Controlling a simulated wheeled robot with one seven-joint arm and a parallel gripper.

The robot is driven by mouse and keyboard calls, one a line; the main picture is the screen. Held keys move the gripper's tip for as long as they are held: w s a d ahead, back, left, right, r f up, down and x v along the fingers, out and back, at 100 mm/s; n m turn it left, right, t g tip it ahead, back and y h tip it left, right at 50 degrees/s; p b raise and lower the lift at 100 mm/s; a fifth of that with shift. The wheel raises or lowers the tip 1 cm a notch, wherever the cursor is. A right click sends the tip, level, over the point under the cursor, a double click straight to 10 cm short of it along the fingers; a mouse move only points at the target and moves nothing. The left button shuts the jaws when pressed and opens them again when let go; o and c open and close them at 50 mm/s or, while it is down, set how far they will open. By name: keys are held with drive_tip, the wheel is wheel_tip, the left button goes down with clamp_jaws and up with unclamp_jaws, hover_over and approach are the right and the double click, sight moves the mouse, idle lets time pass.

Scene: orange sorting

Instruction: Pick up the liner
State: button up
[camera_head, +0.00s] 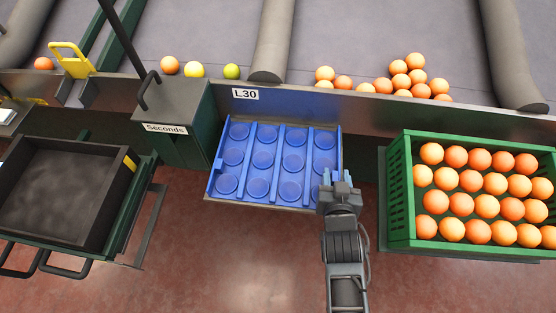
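The liner appears to be the blue sheet (263,159) with rows of round pockets, lying in the middle of the view below the L30 label. Its pockets are empty. My gripper (338,178) is at the liner's right edge, near its lower right corner, and overlaps that edge in the picture. The fingers are small and seen from above and behind. I cannot tell whether they are apart, closed, or touching the liner. My gripper and wrist hide the lower right corner.
A green crate (396,190) filled with oranges stands on the right. A grey-green Seconds bin (176,113) stands left of the liner, and an empty dark tray (62,195) is at far left. Loose oranges (400,82) lie on the grey surface behind a metal ledge (330,108).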

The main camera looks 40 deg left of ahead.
clamp_jaws()
drive_tip(key=shift+r, duration=0.1)
